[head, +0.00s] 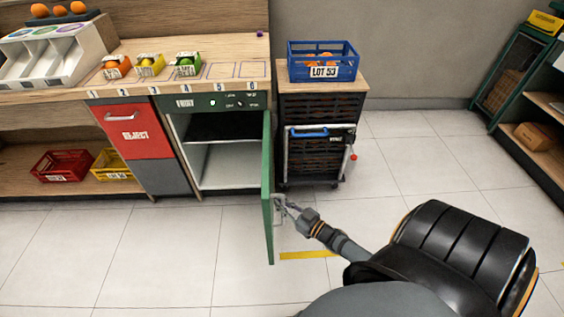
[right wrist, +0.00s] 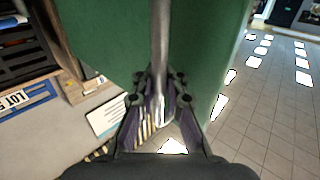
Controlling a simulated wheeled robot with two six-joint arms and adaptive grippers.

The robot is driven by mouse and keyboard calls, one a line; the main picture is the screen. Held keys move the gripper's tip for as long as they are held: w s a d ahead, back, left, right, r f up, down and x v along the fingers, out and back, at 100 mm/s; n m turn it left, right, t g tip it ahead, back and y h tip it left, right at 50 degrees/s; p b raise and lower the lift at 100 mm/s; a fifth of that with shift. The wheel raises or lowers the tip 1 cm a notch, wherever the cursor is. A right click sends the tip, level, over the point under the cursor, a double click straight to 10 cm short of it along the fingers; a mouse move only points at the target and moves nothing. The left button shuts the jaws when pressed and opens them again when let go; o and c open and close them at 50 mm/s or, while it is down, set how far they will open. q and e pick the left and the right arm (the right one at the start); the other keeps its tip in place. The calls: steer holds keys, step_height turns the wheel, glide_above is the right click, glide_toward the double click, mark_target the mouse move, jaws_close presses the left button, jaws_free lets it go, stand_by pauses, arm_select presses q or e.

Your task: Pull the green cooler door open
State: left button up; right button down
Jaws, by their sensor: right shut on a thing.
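The green cooler door (head: 267,190) stands swung well out from the cooler, edge-on in the head view. The cooler's inside (head: 222,160) shows, with a dark upper part and a pale lower part. My right gripper (head: 282,203) is at the door's outer face, on its right side, shut on the metal door handle. In the right wrist view the handle (right wrist: 160,60) runs down between the fingers (right wrist: 158,105), with the green door (right wrist: 110,35) behind it. My left gripper is not in view.
A dark cart (head: 318,145) with a blue crate (head: 322,62) stands right of the cooler, close to the door. A red drawer (head: 133,130) is left of the cooler. Shelving (head: 545,140) stands at the far right. The tiled floor (head: 420,165) between is clear.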

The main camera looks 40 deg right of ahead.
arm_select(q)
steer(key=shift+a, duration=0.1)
arm_select(e)
steer(key=shift+s+f, duration=0.3)
steer(key=shift+f, duration=0.05)
steer(key=c, duration=1.8)
jaws_free()
steer(key=shift+c, duration=0.2)
steer(key=o, duration=0.5)
steer(key=shift+s+a+r, duration=0.1)
steer(key=shift+s+r, duration=0.05)
steer(key=shift+r, duration=0.1)
steer(key=shift+c, duration=0.2)
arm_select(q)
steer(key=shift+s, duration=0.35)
arm_select(e)
steer(key=shift+w, duration=0.2)
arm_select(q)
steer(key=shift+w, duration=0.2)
arm_select(e)
steer(key=v, duration=1.2)
